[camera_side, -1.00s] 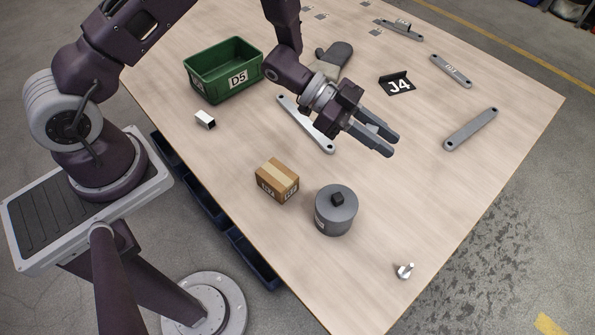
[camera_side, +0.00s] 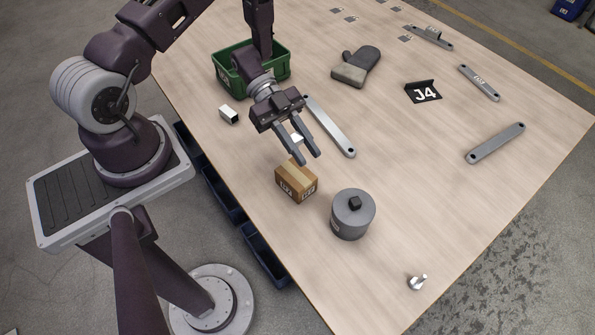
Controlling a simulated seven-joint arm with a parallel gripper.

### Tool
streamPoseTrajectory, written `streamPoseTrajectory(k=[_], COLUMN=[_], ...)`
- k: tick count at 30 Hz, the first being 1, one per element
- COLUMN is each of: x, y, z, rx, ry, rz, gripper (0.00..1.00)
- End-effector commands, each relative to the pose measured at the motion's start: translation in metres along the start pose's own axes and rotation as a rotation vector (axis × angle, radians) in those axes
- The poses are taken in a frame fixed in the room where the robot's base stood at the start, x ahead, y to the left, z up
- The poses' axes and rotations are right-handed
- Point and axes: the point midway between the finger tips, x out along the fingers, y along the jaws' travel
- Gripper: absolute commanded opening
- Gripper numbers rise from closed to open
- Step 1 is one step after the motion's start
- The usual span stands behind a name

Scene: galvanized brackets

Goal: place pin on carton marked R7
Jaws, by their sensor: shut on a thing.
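The brown carton (camera_side: 297,180) stands in the middle of the table with tan tape across its top. White labels are on its sides, too small to read surely. My gripper (camera_side: 307,160) hangs just above and behind the carton, fingers pointing down. It is shut on a small pale piece (camera_side: 297,138), mostly hidden between the fingers; I cannot tell its full shape. A small silver pin-like piece (camera_side: 418,282) stands on the table near the front edge, apart from my gripper.
A grey canister (camera_side: 352,215) with a black knob stands right of the carton. A long grey bracket (camera_side: 330,127) lies behind my gripper. A white block (camera_side: 228,114), green bin (camera_side: 278,75), mitt (camera_side: 357,67) and black J4 sign (camera_side: 423,92) stand around.

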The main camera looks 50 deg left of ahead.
Motion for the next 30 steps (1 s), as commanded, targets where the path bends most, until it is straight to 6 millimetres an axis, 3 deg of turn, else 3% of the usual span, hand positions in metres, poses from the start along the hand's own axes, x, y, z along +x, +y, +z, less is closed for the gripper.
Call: streamPoseTrajectory(k=[3, 12, 23, 24, 27, 30], x=[0.011, 0.032, 0.034, 0.035, 0.034, 0.034], y=[0.001, 0.000, 0.000, 0.000, 0.000, 0.000], z=[0.027, 0.076, 0.082, 0.083, 0.082, 0.082], rx=[-0.004, -0.001, 0.000, 0.000, 0.000, 0.000], ry=[0.002, 0.001, 0.000, 0.000, 0.000, 0.000], rz=[0.001, 0.000, -0.001, -0.001, -0.001, -0.001], gripper=[0.00, 0.00, 0.00, 0.25, 0.45, 0.45])
